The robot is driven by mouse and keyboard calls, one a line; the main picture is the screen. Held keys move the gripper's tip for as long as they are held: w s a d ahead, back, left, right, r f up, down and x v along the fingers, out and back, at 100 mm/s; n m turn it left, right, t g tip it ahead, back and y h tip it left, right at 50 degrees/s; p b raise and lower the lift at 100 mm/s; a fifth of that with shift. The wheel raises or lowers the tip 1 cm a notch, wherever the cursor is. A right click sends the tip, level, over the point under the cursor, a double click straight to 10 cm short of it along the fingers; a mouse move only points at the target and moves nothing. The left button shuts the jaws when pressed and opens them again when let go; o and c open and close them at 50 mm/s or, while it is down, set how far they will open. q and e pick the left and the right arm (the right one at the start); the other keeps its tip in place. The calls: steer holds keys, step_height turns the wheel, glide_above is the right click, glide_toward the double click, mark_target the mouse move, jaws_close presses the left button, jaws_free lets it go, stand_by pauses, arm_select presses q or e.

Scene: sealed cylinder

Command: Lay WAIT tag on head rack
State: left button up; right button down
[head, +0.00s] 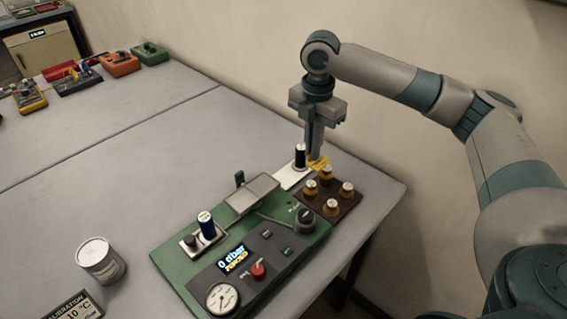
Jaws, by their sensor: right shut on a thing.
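My right gripper (317,156) points down at the far end of the bench unit, shut on a small yellow piece that looks to be the WAIT tag (319,164); its lettering is too small to read. The head rack (328,190) is a dark brown block with several brass heads with pale tops standing in it. The tag is at the rack's far edge, close to the farthest head; I cannot tell whether it touches. My left gripper is out of view.
A black cylinder (300,154) on a white plate stands behind. A can (101,261) is at left. The table's right edge is near the rack.

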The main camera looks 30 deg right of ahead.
steer(key=w+a+f, duration=0.1)
steer(key=w, duration=0.1)
steer(key=w+a+f+p, duration=0.1)
steer(key=w+a+f, duration=0.1)
steer(key=w+a+f+p, duration=0.1)
steer(key=w+a+f, duration=0.1)
steer(key=shift+w+a, duration=0.15)
steer(key=shift+w, duration=0.25)
steer(key=shift+f, duration=0.1)
steer(key=shift+f+p, duration=0.85)
steer(key=shift+f, duration=1.15)
steer(key=shift+f, duration=0.1)
steer(key=c, duration=1.9)
jaws_free()
